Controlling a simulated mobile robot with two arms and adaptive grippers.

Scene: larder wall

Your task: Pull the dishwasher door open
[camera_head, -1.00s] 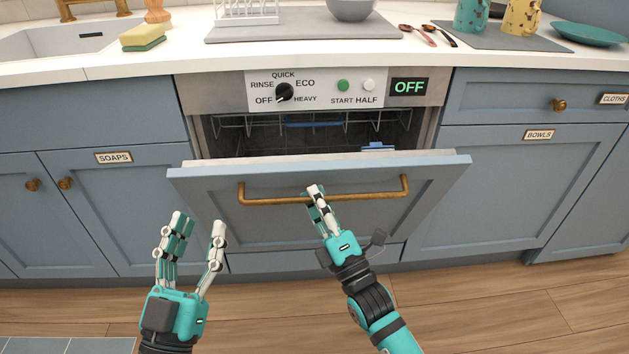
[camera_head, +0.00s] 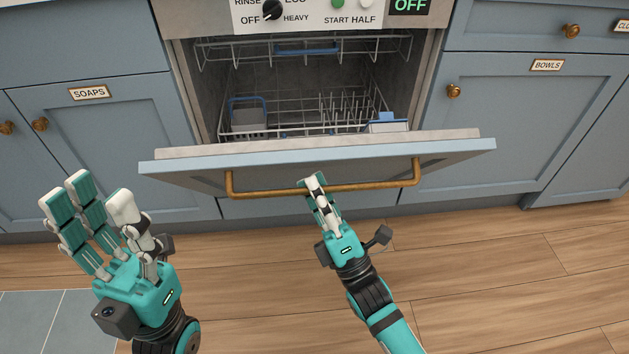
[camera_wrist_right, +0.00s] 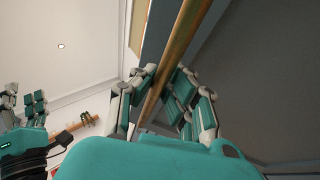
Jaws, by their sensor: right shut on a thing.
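The dishwasher door (camera_head: 455,153) is blue-fronted and tilted partway open, its top edge out towards me. Its brass bar handle (camera_head: 375,185) runs across the front. My right gripper (camera_head: 315,184) is shut on the middle of the handle; in the right wrist view its fingers (camera_wrist_right: 155,100) lie on both sides of the brass bar (camera_wrist_right: 180,50). My left gripper (camera_head: 100,205) is open and empty, in front of the cabinets left of the door. It also shows at the left of the right wrist view (camera_wrist_right: 22,110).
Inside the dishwasher are an upper rack (camera_head: 385,47) and a lower rack (camera_head: 290,118) with a cutlery basket (camera_head: 248,118). The control panel reads OFF (camera_head: 410,5). Blue cabinets (camera_head: 90,140) flank it. The wooden floor (camera_head: 480,270) in front is clear.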

